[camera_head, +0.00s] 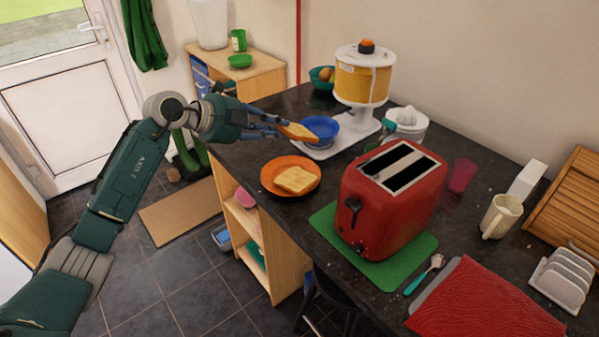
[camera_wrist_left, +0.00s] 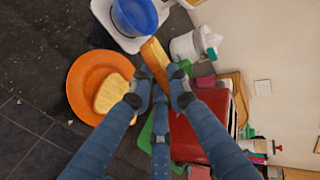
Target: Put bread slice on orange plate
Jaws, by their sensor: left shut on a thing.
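The orange plate (camera_head: 268,184) lies on the dark counter, left of the toaster, and shows in the left wrist view (camera_wrist_left: 79,92). One bread slice (camera_head: 297,181) lies on it, towards its right side, and shows in the wrist view (camera_wrist_left: 110,94). My left gripper (camera_head: 284,130) is shut on a second bread slice (camera_head: 299,132), held in the air beyond the plate, near the blue bowl. In the wrist view this held slice (camera_wrist_left: 155,60) is seen edge-on between the fingertips (camera_wrist_left: 160,95). My right gripper is not in view.
A red toaster (camera_head: 372,217) stands on a green mat (camera_head: 401,262) right of the plate. Behind are a blue bowl (camera_head: 320,129), a juice dispenser (camera_head: 362,78) and a white juicer (camera_head: 407,127). A mug (camera_head: 499,217) and toast rack (camera_head: 563,280) stand right.

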